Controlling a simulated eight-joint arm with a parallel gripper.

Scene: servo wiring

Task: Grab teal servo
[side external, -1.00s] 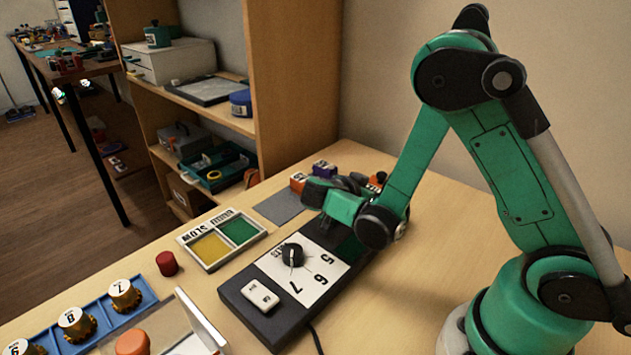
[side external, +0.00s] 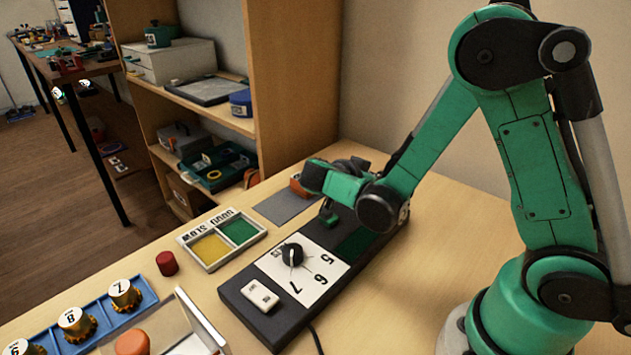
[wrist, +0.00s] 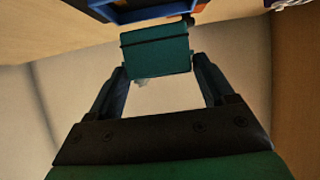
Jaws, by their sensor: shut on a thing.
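In the wrist view, the teal servo (wrist: 155,50) sits between the two fingertips of my gripper (wrist: 160,72), which is shut on it. In the side view, my gripper (side external: 327,204) hangs just above the far part of the black test box (side external: 262,318). A small green block, the teal servo (side external: 329,216), shows under the jaws there. My wrist hides part of it, and I cannot tell its exact height above the box.
The box carries a dial (side external: 292,253), a numbered white card (side external: 318,272) and a white block (side external: 260,296). A yellow-and-green sorting tray (side external: 184,238), a red cap (side external: 167,263) and a blue rack (side external: 95,332) stand left.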

